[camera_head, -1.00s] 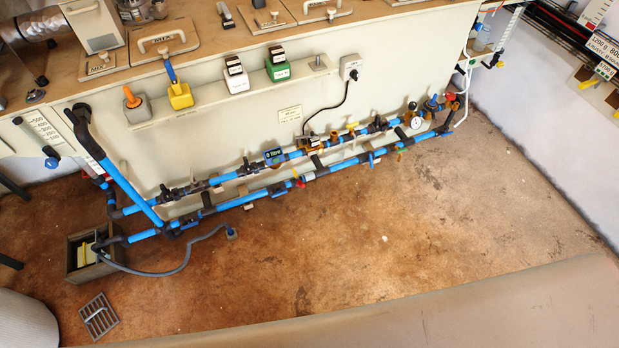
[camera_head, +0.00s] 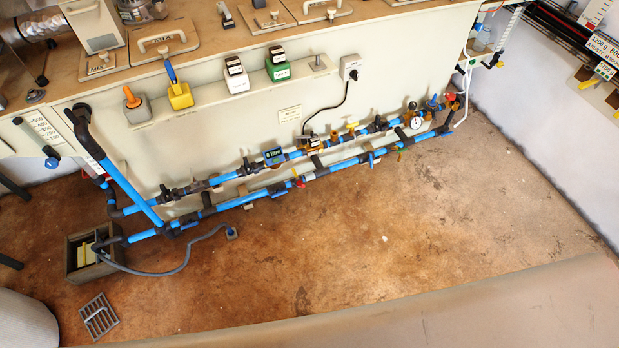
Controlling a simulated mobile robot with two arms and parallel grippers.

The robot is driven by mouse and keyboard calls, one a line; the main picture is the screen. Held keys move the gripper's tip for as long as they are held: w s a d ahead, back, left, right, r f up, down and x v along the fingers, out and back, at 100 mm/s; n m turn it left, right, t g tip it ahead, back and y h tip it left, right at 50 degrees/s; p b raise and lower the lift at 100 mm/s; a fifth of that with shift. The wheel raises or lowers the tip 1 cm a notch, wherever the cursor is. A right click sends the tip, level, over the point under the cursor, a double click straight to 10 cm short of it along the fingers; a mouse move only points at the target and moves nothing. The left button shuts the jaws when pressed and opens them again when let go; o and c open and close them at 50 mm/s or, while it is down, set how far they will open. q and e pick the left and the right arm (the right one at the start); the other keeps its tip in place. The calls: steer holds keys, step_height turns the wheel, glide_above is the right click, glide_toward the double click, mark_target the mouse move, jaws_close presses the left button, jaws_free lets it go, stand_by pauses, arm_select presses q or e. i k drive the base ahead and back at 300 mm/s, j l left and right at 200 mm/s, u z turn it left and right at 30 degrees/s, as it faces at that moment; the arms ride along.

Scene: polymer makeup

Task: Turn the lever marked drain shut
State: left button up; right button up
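Two runs of blue pipe with black fittings go along the front of the pale bench. Several small valve levers sit on them: a red one (camera_head: 300,184) and a blue one (camera_head: 371,160) on the lower run, a yellow one (camera_head: 352,126) on the upper run, and another red one (camera_head: 450,97) at the right end. No drain marking is legible at this size, so I cannot tell which lever bears it. Neither of my grippers is in view.
A grey box (camera_head: 70,262) stands on the floor at the pipes' left end, with a grey hose running from there. A floor grate (camera_head: 99,317) lies in front. A brown surface (camera_head: 450,318) crosses the bottom. The brown floor (camera_head: 330,235) between is clear.

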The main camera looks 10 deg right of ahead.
mark_target(190, 224)
steer(key=i+j+u, duration=0.15)
steer(key=u, duration=0.8)
